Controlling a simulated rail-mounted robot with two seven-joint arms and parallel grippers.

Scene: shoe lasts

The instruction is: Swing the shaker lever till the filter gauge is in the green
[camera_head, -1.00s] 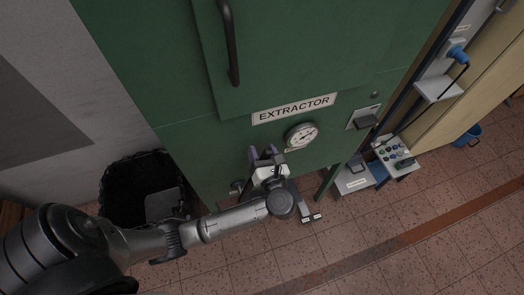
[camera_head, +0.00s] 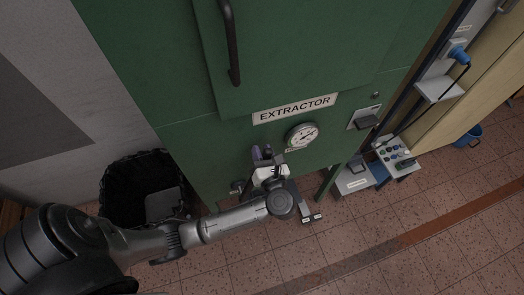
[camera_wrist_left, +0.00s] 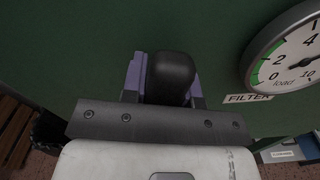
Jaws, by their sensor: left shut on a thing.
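The filter gauge (camera_head: 302,136) is a round white dial on the green extractor front. It also shows in the left wrist view (camera_wrist_left: 296,56), cut off by the right edge, with a green arc on its left side and a FILTER label below. Its needle seems to point right, away from the green arc, but is hard to read. My left gripper (camera_head: 263,154) is just below and left of the gauge. Its purple fingers are shut on the black knob of the shaker lever (camera_wrist_left: 170,77). The rest of the lever is hidden. My right gripper is not in view.
The green extractor (camera_head: 310,60) has an EXTRACTOR sign (camera_head: 294,109) and a dark door handle (camera_head: 230,45). A black lined bin (camera_head: 140,192) stands at its left. A switch box (camera_head: 364,117) is right of the gauge. Tiled floor lies open in front.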

